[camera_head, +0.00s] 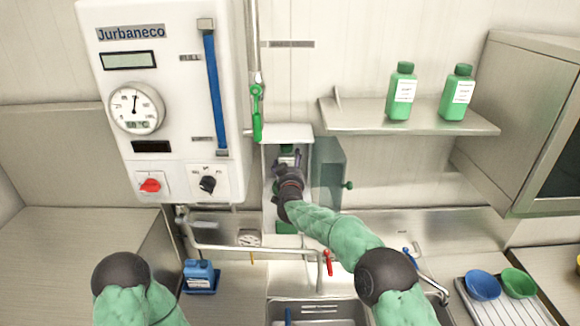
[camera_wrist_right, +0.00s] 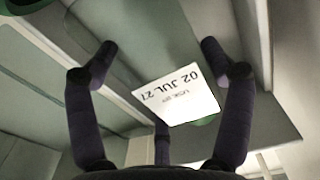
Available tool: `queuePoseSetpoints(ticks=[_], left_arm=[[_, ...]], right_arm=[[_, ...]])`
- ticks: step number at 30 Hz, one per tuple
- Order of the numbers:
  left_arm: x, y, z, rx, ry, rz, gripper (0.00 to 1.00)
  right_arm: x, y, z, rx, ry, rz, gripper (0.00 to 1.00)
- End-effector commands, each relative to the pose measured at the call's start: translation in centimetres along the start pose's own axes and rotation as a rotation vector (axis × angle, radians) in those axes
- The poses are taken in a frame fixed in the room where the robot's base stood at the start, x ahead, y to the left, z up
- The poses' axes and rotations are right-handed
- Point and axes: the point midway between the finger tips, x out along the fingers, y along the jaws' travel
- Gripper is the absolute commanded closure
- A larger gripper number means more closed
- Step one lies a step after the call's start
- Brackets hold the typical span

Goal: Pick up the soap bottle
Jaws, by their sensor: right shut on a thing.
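My right arm reaches into a small open white wall cabinet (camera_head: 270,215). My right gripper (camera_head: 287,162) is inside it, with its dark fingers shut on what appears to be the soap bottle, mostly hidden by the gripper in the head view. In the right wrist view my right gripper (camera_wrist_right: 157,68) has fingers on both sides of a white "02 JUL 27" use-by label (camera_wrist_right: 176,94). The outline of the thing behind that label is hard to make out. My left arm shows at the lower left; its gripper is out of view.
The cabinet's see-through door (camera_head: 328,180) stands open on the right. A steel shelf (camera_head: 420,128) holds two green bottles (camera_head: 401,92) (camera_head: 457,93). Below are a sink (camera_head: 318,308), a pipe with a red tap (camera_head: 327,262), and a blue container (camera_head: 199,274).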

Motion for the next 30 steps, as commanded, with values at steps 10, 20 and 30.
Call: queuePoseSetpoints(ticks=[10,20,30], left_arm=[[1.0,-0.3,0.0,0.0,0.0,0.0,0.6],[2.2,-0.8,-0.1,0.0,0.0,0.0,0.6],[2.6,-0.9,-0.1,0.0,0.0,0.0,0.6]], right_arm=[[-4.5,0.0,-0.7,0.001,0.0,-0.001,0.51],[-11.5,0.0,-0.8,0.0,0.001,-0.002,0.51],[-16.8,-0.1,-0.9,0.0,0.002,-0.001,0.51]])
